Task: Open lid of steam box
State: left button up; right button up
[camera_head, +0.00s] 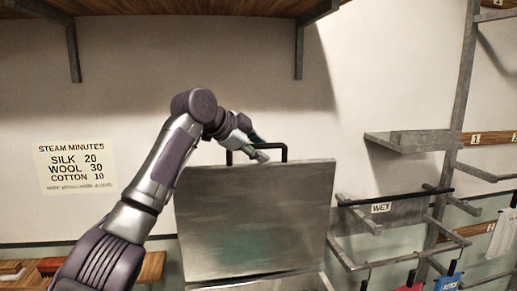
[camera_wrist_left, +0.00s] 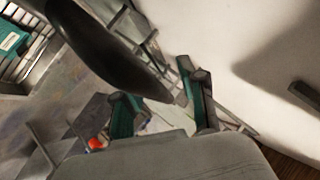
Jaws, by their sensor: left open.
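The steam box's grey metal lid (camera_head: 255,215) stands raised, nearly upright, with its broad face toward me in the head view. A black bar handle (camera_head: 284,152) sits at its top edge. The box body (camera_head: 265,284) shows only as a strip below the lid; its inside is hidden. My left gripper (camera_head: 260,147) is at the handle, over the lid's top edge, and is open. My right gripper is out of view.
A steam-minutes sign (camera_head: 75,167) hangs on the left wall. A wooden shelf (camera_head: 185,7) is overhead. At right are a metal wall shelf (camera_head: 412,141) and a rack with a WET label (camera_head: 381,208). A wooden ledge (camera_head: 152,267) is at lower left.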

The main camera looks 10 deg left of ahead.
pick_arm(q)
jog(key=shift+r, duration=0.1)
jog(key=shift+s+a+r, duration=0.15)
jog(key=shift+s+r, duration=0.2)
jog(key=shift+s, duration=0.1)
jog(key=v, duration=1.1)
jog(key=shift+w+a+f, duration=0.1)
jog(key=shift+a+f, duration=0.05)
